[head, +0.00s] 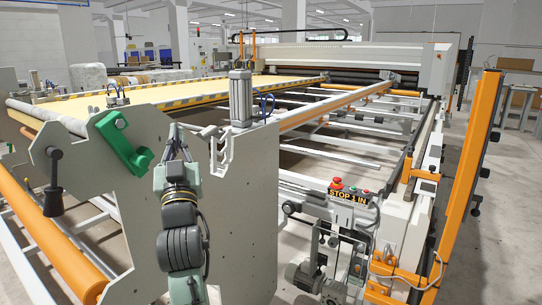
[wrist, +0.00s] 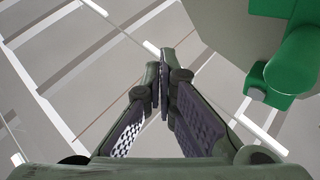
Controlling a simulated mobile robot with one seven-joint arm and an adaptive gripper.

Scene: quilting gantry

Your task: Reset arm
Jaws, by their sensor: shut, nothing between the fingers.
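My gripper (wrist: 164,82) is shut and empty in the wrist view, its two fingertips together. In the head view my arm rises at the lower middle, in front of the grey side plate of the gantry. The gripper (head: 176,135) is at the arm's top end there, small and partly hard to make out. It is just right of the green handle (head: 122,143) on the plate. A green part (wrist: 294,62) also shows at the upper right of the wrist view, apart from the fingers.
The grey side plate (head: 252,190) stands close behind my arm. An orange post (head: 470,185) stands far right. An orange roller (head: 50,238) runs at lower left. Open floor lies between white rails.

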